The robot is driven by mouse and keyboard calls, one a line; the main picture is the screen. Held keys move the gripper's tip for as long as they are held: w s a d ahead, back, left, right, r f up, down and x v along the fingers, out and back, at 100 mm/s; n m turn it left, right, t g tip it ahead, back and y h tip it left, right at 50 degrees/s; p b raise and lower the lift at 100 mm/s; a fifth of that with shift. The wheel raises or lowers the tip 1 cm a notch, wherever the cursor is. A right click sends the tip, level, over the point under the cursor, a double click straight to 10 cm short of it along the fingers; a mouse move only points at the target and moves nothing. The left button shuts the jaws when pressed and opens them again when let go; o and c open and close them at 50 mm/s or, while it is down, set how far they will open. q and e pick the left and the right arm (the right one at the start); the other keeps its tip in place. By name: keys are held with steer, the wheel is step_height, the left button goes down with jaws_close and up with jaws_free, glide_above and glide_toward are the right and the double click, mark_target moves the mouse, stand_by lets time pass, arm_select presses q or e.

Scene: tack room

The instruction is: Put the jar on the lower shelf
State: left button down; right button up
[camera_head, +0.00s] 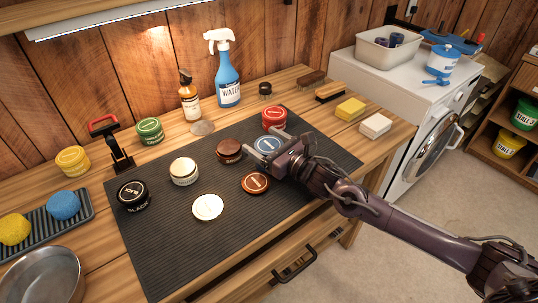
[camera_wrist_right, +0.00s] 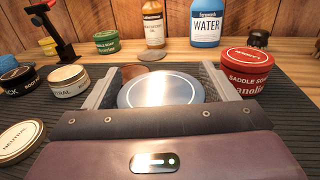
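A blue-lidded jar (camera_head: 268,145) stands on the dark ribbed mat on the bench. My right gripper (camera_head: 262,152) is at this jar. In the right wrist view the blue-grey lid (camera_wrist_right: 160,91) lies between the two spread fingers, with a narrow gap seeming to show on each side; the jar's body is hidden. My left gripper is in neither view. A wooden shelf unit (camera_head: 528,75) stands at the far right, partly cut off, with a green tub (camera_head: 525,114) on a higher level and a yellow tub (camera_head: 509,144) on a lower one.
Close by are a red saddle soap jar (camera_head: 274,118), a brown jar (camera_head: 229,150) and a flat brown-orange tin (camera_head: 255,183). White and black jars stand further left. A water spray bottle (camera_head: 227,80) stands behind. A white washing machine (camera_head: 415,90) lies between bench and shelf; the floor is clear.

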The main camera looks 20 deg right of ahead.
steer(key=c, duration=0.7)
steer(key=shift+r, duration=0.1)
steer(key=shift+c, duration=1.3)
